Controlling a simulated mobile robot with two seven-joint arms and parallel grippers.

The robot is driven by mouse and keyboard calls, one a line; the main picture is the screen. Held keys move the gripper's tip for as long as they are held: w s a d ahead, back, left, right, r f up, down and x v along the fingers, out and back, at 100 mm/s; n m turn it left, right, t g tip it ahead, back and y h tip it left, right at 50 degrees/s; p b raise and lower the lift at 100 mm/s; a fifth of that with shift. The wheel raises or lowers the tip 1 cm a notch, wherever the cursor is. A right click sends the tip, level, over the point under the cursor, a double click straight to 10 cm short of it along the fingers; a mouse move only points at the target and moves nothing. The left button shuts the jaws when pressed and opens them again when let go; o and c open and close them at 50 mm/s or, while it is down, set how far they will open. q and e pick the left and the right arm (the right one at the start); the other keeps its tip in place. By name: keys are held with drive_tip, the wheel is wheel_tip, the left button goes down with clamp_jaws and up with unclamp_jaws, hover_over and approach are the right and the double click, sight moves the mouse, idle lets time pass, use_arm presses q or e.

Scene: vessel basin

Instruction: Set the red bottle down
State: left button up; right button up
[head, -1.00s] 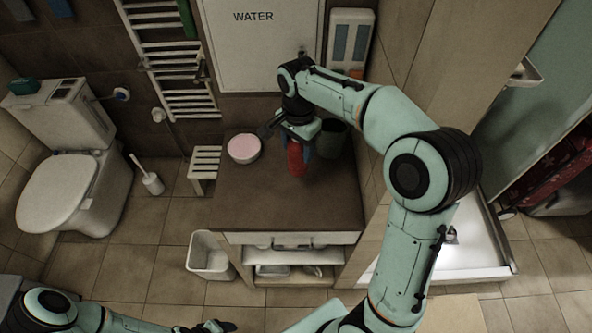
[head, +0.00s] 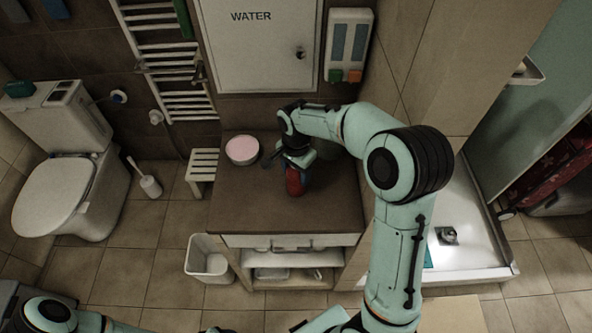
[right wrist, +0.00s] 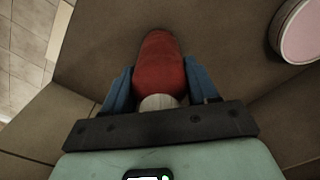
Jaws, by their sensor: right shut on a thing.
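The red bottle (head: 294,183) is at the brown countertop (head: 250,205), under my right gripper (head: 295,165). In the right wrist view the bottle (right wrist: 160,66) sits between the blue fingers of my right gripper (right wrist: 161,88), which is shut on it. Its pale cap end is close to the palm. The bottle looks roughly upright; I cannot tell whether its base touches the countertop. My left gripper (head: 216,330) barely shows at the bottom edge of the head view, and its jaws are not clear.
A bowl with a pink top (head: 242,150) stands at the countertop's back left; it also shows in the right wrist view (right wrist: 301,30). A white cabinet door marked WATER (head: 262,50) is behind. The countertop's front and left are clear. A white bin (head: 208,262) stands below.

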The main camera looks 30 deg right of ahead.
drive_tip(key=shift+f, duration=0.15)
drive_tip(key=o, duration=1.2)
